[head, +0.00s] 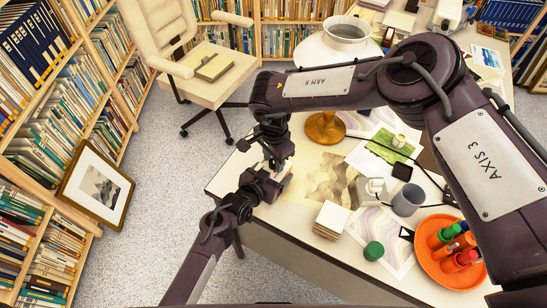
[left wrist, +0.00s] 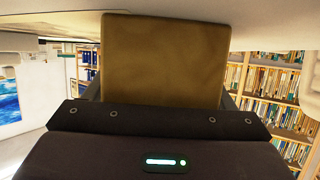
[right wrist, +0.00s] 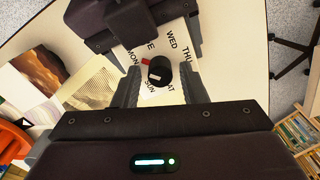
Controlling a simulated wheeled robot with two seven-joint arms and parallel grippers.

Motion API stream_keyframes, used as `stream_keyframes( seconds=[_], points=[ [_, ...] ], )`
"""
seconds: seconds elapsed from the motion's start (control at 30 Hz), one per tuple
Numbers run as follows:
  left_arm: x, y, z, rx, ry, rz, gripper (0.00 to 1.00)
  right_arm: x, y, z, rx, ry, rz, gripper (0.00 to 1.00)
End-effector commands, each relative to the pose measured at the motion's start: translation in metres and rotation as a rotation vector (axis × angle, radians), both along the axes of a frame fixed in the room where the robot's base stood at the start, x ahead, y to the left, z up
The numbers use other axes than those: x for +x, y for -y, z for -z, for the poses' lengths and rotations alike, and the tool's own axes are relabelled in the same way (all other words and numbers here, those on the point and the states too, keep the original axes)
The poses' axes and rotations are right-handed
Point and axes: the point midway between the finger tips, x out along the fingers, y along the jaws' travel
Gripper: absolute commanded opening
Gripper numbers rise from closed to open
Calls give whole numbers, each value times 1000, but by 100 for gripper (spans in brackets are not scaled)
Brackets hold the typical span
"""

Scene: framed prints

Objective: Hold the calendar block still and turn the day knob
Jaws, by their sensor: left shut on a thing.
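The calendar block shows in the right wrist view as a white face (right wrist: 174,36) with day names around a black day knob (right wrist: 158,70). A red pointer (right wrist: 146,61) sits beside the knob. In the left wrist view its plain brown side (left wrist: 165,60) fills the space between the jaws. My left gripper (head: 268,186) is shut on the block at the desk's left edge. My right gripper (head: 274,162) is above the block; in the right wrist view its open fingers (right wrist: 158,88) stand either side of the knob, with gaps. In the head view the arms hide most of the block.
A chair (head: 205,75) and a leaning framed print (head: 97,186) stand left.

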Motion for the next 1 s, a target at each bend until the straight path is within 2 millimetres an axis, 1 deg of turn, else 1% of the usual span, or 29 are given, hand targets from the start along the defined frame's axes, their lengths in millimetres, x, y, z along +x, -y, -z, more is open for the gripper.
stream_keyframes(
  seconds=[0.03, 0.2, 0.27, 0.3, 0.47, 0.67, 0.87, 1.0],
  points=[
    [0, 1, 0, -1, -1, 1, 43, 0, 0, 0, 0, 0, 0, 32],
    [0, 1, 0, -1, -1, 1, 43, 0, 0, 0, 0, 0, 0, 10],
    [0, 1, 0, -1, -1, 1, 43, 0, 0, 0, 0, 0, 0, 2],
    [0, 1, 0, -1, -1, 1, 43, 0, 0, 0, 0, 0, 1, 0],
    [0, 0, 0, -1, -1, 1, 43, 0, 0, 0, 0, 0, 10, 0],
    [0, 0, 0, -1, -2, 1, 43, 0, 0, 0, 0, 0, 74, 0],
    [0, 0, 0, 0, -1, 0, 43, 0, 0, 0, 1, -1, 210, 0],
    [0, 0, 0, 0, -1, 0, 43, 0, 0, 0, 2, 0, 338, 0]
  ],
)
